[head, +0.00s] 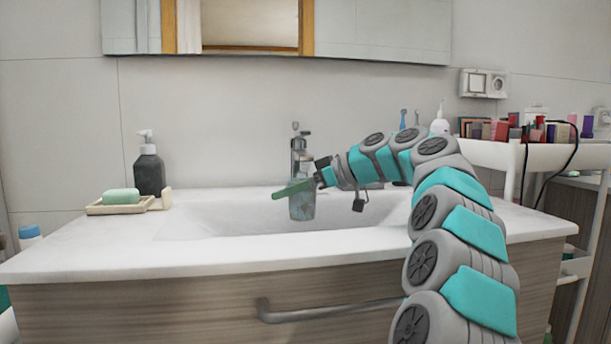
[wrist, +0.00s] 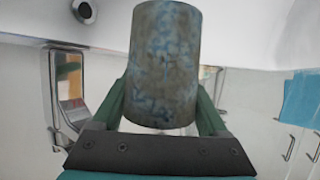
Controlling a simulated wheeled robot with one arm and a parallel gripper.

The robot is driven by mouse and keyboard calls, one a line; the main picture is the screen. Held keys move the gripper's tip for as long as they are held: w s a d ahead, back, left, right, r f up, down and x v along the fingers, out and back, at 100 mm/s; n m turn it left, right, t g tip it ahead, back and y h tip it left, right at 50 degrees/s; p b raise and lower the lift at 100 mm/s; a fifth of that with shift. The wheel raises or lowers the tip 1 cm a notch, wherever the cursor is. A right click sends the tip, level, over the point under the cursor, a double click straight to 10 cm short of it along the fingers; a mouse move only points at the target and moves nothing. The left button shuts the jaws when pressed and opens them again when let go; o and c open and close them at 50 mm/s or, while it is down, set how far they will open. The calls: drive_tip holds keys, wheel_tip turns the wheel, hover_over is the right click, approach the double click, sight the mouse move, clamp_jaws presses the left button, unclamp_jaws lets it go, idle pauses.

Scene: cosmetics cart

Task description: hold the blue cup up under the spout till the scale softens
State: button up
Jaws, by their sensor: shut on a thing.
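The blue cup (head: 302,204) is in the basin area, below and in front of the chrome tap (head: 300,145). In the wrist view the cup (wrist: 165,65) is large and close, its wall blotched grey-brown over blue. My gripper (head: 300,188) comes in from the right and its green fingers are shut on the cup. In the wrist view the fingers of my gripper (wrist: 162,112) lie on either side of it. The cup looks roughly upright in the head view. Its inside is hidden, and I cannot make out any water running.
The white sink (head: 240,215) surrounds the cup. A soap dish (head: 115,209) with green soap (head: 121,196) and a dark pump bottle (head: 148,168) stand on the left. A white cart (head: 500,153) with cosmetics is at right. A drawer handle (head: 330,311) sticks out in front.

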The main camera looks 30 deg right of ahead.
drive_tip(key=shift+s+a+b, duration=0.6)
drive_tip(key=shift+s+b, duration=0.1)
drive_tip(key=shift+s, duration=0.15)
drive_tip(key=shift+s+a+b, duration=0.55)
drive_tip(key=shift+s+b, duration=0.1)
drive_tip(key=shift+s, duration=0.2)
drive_tip(key=s+a+r+p, duration=0.1)
drive_tip(key=s+a+r, duration=0.1)
drive_tip(key=s+r, duration=0.2)
drive_tip(key=shift+a+r, duration=0.4)
drive_tip(key=shift+r, duration=0.6)
idle(0.3)
drive_tip(key=shift+s, duration=0.15)
drive_tip(key=shift+r, duration=0.1)
idle(0.4)
